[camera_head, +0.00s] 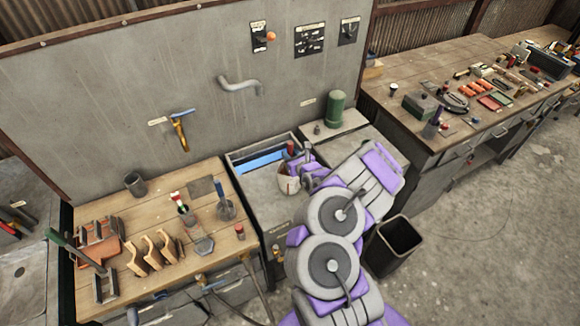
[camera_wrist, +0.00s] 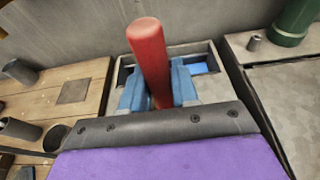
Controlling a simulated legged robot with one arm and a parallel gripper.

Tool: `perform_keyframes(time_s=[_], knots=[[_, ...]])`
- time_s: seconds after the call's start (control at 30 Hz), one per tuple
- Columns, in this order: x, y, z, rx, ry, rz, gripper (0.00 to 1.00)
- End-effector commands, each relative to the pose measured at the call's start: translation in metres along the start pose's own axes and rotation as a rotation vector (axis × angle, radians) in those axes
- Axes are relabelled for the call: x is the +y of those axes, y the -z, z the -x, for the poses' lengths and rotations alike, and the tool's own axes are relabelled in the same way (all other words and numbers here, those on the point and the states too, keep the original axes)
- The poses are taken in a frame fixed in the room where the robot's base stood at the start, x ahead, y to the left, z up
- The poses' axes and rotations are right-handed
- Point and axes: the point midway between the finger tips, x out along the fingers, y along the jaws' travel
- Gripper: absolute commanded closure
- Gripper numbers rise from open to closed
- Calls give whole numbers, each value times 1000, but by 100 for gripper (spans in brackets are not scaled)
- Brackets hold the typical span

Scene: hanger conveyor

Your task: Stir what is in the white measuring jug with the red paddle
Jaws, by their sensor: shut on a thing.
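The white measuring jug (camera_head: 287,185) stands on the grey bench section in the middle, in front of the blue-lined sink. My gripper (camera_head: 298,166) is at the jug's top, partly hidden by my purple and grey arm. The red paddle (camera_head: 291,147) shows as a short red end above the jug. In the wrist view its thick red handle (camera_wrist: 148,55) stands between the blue fingers of my gripper (camera_wrist: 158,88), which are shut on it. The handle leans slightly. The paddle's lower end and the jug's contents are hidden.
A wooden bench (camera_head: 210,258) with tools and clamps is at the left. A green cylinder (camera_head: 336,108) stands behind on the right. A black bin (camera_head: 394,243) is on the floor at right. A cluttered wooden bench (camera_head: 400,70) is farther right.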

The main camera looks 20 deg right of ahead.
Motion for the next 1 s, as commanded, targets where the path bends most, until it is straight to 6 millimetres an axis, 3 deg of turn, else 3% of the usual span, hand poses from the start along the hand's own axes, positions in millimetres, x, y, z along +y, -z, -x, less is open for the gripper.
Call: perform_keyframes(time_s=[1.0], knots=[[0,-92,28,-2,1,0,100]])
